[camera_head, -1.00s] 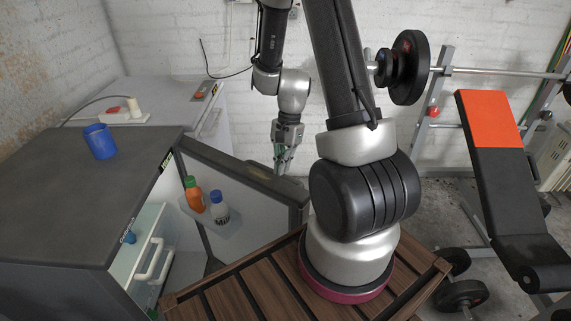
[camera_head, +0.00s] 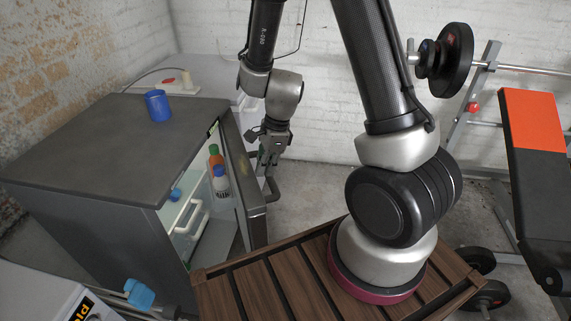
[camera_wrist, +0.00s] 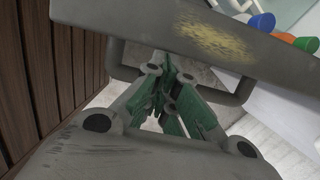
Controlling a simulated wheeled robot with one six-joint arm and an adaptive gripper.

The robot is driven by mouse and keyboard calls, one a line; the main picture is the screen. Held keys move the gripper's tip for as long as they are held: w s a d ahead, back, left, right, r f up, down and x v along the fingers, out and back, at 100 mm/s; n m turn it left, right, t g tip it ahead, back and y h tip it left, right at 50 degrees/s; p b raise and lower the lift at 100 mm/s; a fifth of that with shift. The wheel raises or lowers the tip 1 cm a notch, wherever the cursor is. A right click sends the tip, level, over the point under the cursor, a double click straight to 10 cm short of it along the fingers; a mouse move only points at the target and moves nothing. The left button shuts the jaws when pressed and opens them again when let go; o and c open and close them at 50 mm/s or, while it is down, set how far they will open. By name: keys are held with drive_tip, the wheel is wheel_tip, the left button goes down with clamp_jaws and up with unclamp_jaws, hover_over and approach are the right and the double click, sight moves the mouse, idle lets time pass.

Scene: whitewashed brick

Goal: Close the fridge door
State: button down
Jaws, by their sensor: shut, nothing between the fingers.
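The dark grey fridge (camera_head: 110,150) stands at left with its door (camera_head: 246,180) partly open. The door's dark handle (camera_head: 272,187) is on its outer side; the handle also shows in the wrist view (camera_wrist: 243,92). My gripper (camera_head: 264,172) is on the outer side of the door, close to the handle. In the wrist view the green fingers (camera_wrist: 166,76) are shut with nothing between them, at the door edge beside the handle. Whether they touch the door cannot be told. An orange bottle (camera_head: 215,160) and a milk bottle (camera_head: 221,184) stand on the inside of the door.
A blue mug (camera_head: 158,105) stands on the fridge top. White drawers (camera_head: 188,218) show inside the fridge. A white appliance (camera_head: 45,295) is at the front left, a weight bench (camera_head: 540,180) at right. Floor right of the door is clear.

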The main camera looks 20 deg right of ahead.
drive_tip(key=w+a+m, duration=0.1)
drive_tip(key=w+a, duration=0.2)
drive_tip(key=a, duration=1.2)
drive_tip(key=shift+a, duration=0.3)
drive_tip(key=shift+d, duration=0.1)
